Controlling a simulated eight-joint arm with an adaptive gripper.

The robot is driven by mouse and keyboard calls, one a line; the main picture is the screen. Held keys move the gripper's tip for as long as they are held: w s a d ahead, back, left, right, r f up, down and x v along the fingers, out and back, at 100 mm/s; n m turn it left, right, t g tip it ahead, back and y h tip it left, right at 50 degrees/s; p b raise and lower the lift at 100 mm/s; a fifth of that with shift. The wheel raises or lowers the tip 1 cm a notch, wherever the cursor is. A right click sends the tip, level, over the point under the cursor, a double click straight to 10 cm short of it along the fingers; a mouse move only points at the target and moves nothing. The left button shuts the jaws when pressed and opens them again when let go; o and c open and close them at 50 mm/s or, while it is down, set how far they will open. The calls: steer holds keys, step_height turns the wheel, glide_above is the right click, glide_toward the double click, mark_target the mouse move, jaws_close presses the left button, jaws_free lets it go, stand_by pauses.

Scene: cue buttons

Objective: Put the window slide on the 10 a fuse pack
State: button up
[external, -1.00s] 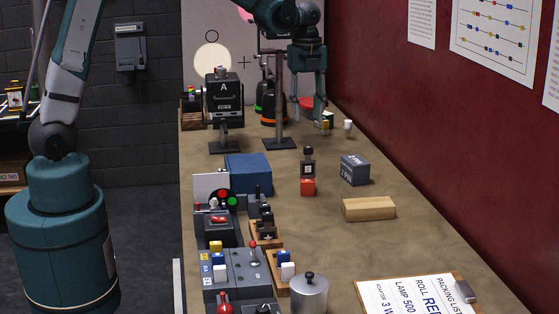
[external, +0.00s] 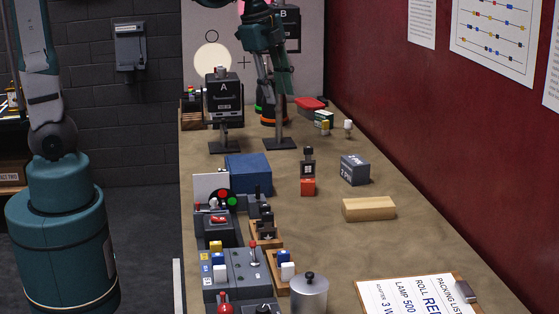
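My gripper (external: 279,92) is over the far part of the table, in front of the far panel and near the tall stand. Its fingers overlap the stand and dark items behind, so their opening is unclear, and I see no held object for certain. A small green, yellow and white box (external: 324,119) sits at the far right, near a red item (external: 309,103). A dark grey labelled box (external: 355,170) stands nearer, at mid-table. No label readable here says 10 A, and I cannot tell which item is the fuse pack. I cannot pick out the window slide with certainty.
The black device marked A (external: 222,100) stands at the far left. A blue box (external: 248,173), a button panel (external: 237,272), a wooden block (external: 368,209), a metal canister (external: 309,294) and a clipboard (external: 415,296) lie nearer.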

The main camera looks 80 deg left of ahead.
steer(key=s+d+n+t, duration=0.2)
steer(key=s+d+n, duration=0.3)
steer(key=s, duration=0.5)
steer(key=s+d+n+t, duration=0.2)
steer(key=s+d+n, duration=0.3)
steer(key=s, duration=0.5)
steer(key=shift+d+n+h, duration=0.3)
steer(key=shift+d, duration=0.55)
